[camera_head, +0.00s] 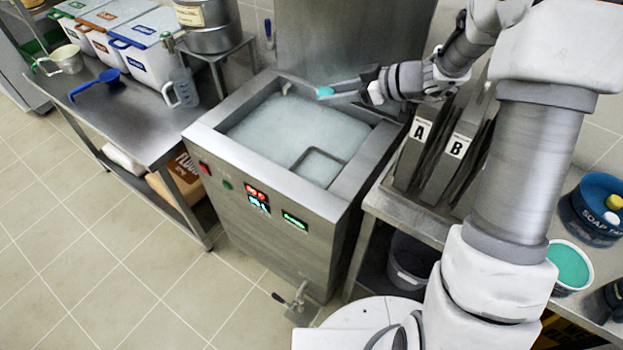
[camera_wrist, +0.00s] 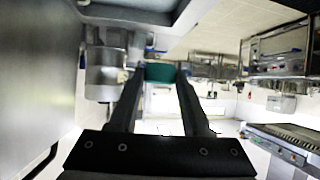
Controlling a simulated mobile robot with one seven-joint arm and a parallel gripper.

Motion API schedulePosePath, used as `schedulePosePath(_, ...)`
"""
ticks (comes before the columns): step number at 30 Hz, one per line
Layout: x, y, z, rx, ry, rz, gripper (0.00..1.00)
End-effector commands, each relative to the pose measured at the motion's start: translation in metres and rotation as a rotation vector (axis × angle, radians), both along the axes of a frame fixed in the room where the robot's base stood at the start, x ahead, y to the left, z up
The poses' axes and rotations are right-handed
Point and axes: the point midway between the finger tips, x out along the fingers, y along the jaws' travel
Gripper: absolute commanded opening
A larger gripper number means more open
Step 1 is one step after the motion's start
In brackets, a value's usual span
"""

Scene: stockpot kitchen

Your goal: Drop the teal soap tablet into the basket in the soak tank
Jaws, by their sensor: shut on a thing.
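The teal soap tablet (camera_head: 325,91) is held at the tips of my gripper (camera_head: 336,93), over the back part of the soak tank (camera_head: 345,193). In the wrist view the teal tablet (camera_wrist: 160,73) sits between the two dark fingers of my gripper (camera_wrist: 161,76). The tank is filled with pale, cloudy liquid. The square rim of the basket (camera_head: 320,166) shows at the tank's front right, and its inside is under the liquid. The tablet is apart from the basket, above and behind it.
Panels marked A (camera_head: 421,130) and B (camera_head: 458,146) stand upright right of the tank. An open tub of teal tablets or powder (camera_head: 570,266) and a blue soap container (camera_head: 597,208) are at the right. A steel table (camera_head: 140,125) with bins and jugs is at the left.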

Motion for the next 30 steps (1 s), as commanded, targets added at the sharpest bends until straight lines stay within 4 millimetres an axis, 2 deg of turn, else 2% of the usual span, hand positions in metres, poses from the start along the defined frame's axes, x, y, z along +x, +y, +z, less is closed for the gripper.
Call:
schedulePosePath(6,0.000,0.000,0.000,0.000,0.000,0.000,0.00)
schedulePosePath(7,0.000,0.000,0.000,0.000,0.000,0.000,0.52)
schedulePosePath(12,0.000,0.000,0.000,0.000,0.000,0.000,0.82)
schedulePosePath(23,0.000,0.000,0.003,0.000,-0.001,0.000,0.83)
schedulePosePath(26,0.000,0.000,0.012,-0.001,-0.003,0.001,0.83)
schedulePosePath(30,0.000,0.000,0.035,-0.002,-0.006,0.001,0.83)
